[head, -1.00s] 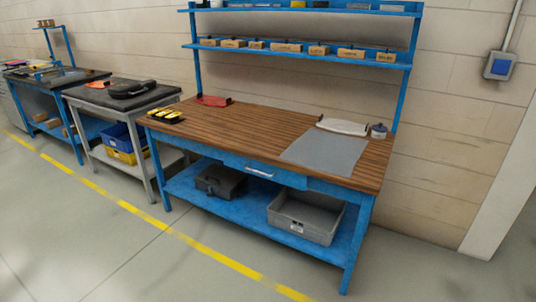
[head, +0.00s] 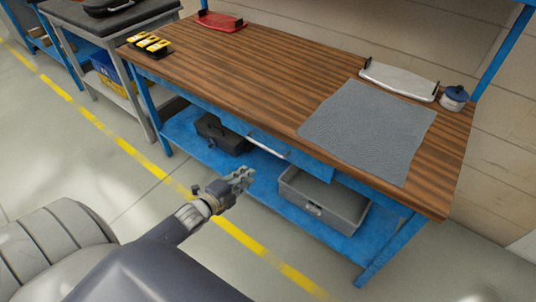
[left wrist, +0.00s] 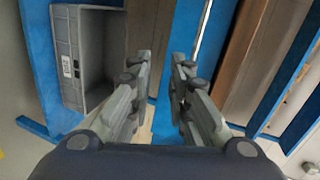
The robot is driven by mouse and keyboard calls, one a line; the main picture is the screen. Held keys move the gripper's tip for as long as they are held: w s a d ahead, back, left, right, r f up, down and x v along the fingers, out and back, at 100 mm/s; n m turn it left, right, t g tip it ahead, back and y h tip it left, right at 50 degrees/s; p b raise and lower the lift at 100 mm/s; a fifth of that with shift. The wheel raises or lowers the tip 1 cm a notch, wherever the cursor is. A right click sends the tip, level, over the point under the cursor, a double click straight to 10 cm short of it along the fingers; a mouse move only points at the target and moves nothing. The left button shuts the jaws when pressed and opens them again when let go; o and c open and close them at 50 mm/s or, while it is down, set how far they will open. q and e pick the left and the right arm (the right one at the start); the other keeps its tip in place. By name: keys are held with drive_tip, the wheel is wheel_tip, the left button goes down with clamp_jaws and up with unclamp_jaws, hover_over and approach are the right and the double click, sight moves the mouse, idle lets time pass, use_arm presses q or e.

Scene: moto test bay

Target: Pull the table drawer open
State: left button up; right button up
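The table drawer (head: 315,168) is a blue front under the wooden tabletop, with a silver bar handle (head: 268,147). It appears shut or nearly so. My left gripper (head: 248,177) is in front of the table, below the handle in the picture and apart from it. In the left wrist view its two fingers (left wrist: 159,58) are spread with a gap and hold nothing. My right gripper is in neither view.
A grey bin (head: 325,197) and a dark case (head: 222,133) sit on the blue lower shelf (head: 187,131). On the tabletop (head: 240,70) lie a grey mat (head: 370,127), a red tray (head: 221,22) and yellow-black items (head: 150,43). The floor in front is clear.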

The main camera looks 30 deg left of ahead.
sight(269, 149)
use_arm(q)
drive_tip(key=shift+m+t+h, duration=0.3)
drive_tip(key=shift+m+t, duration=0.2)
drive_tip(key=shift+m, duration=0.3)
drive_tip(key=w, duration=0.3)
drive_tip(key=w+d+r, duration=0.1)
drive_tip(key=w, duration=0.3)
drive_tip(key=w+r, duration=0.1)
drive_tip(key=w, duration=0.2)
drive_tip(key=shift+w+d+r+b, duration=0.2)
drive_tip(key=shift+w+r+b, duration=0.05)
drive_tip(key=shift+w+b, duration=0.1)
drive_tip(key=shift+w+f, duration=0.15)
drive_tip(key=shift+w, duration=0.5)
drive_tip(key=shift+w+d, duration=0.1)
drive_tip(key=shift+w, duration=0.15)
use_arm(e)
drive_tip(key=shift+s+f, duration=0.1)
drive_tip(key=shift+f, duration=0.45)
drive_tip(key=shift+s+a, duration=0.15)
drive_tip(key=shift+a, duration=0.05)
use_arm(q)
clamp_jaws()
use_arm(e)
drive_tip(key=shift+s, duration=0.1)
